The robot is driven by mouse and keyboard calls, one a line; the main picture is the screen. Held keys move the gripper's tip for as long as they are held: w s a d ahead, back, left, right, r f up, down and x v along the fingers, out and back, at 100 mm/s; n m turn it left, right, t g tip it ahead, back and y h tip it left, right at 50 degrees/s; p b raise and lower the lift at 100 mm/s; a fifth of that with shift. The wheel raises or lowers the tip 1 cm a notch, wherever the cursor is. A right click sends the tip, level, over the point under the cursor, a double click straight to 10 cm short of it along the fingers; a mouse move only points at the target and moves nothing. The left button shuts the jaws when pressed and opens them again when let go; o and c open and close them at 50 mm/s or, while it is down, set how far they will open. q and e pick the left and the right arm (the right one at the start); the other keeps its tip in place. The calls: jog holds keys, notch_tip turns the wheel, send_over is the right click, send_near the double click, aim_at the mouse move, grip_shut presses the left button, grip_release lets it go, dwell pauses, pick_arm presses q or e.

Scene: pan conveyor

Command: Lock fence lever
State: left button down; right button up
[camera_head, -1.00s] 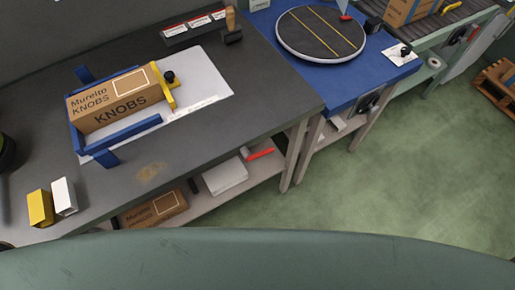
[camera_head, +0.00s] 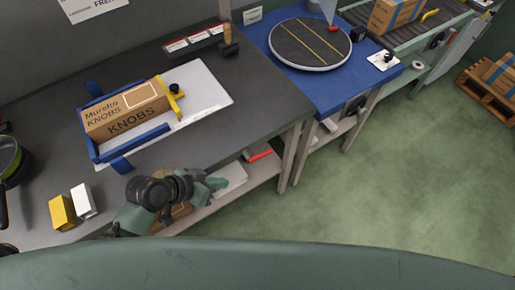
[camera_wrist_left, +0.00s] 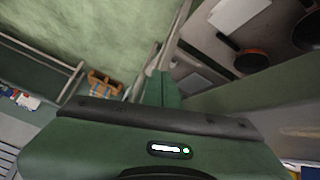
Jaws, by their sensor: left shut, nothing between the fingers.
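A blue fence frame (camera_head: 93,147) on the grey bench surrounds a cardboard KNOBS box (camera_head: 125,112). A yellow stop piece (camera_head: 178,102) with a black knob (camera_head: 174,87) stands at the box's right end. I cannot tell for certain which part is the fence lever. My left gripper (camera_head: 219,183) is over the bench's front edge, apart from the fence and its knob, to their lower right. Its green fingers also show in the left wrist view (camera_wrist_left: 161,87), shut and empty. My right gripper is out of view.
A white box (camera_head: 232,178) and a red-handled tool (camera_head: 259,155) lie on the shelf below. Yellow (camera_head: 62,212) and white (camera_head: 83,201) blocks stand at the bench's left front. A blue table with a round turntable (camera_head: 310,46) adjoins at right. Green floor (camera_head: 390,170) is clear.

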pick_arm(q)
jog(key=w+d+r+m+t+h, duration=0.1)
jog(key=w+r+h, duration=0.3)
jog(key=r, duration=0.7)
jog(key=shift+w+d+m+t+h+p, duration=0.3)
jog(key=shift+w+d+m+p, duration=0.05)
jog(key=shift+w+d+m, duration=0.5)
jog(key=shift+d, duration=0.15)
jog(key=p+x, duration=0.2)
jog(key=x, duration=0.7)
jog(key=shift+r, duration=0.1)
jog(key=shift+s+d+f+p, duration=0.15)
jog(key=shift+f+p, duration=0.1)
jog(key=shift+f, duration=0.9)
jog(key=shift+s+a+f+p, duration=0.1)
jog(key=shift+s+f+p, duration=0.15)
jog(key=shift+f, duration=0.85)
jog(key=shift+d, duration=0.1)
jog(key=shift+w, duration=0.2)
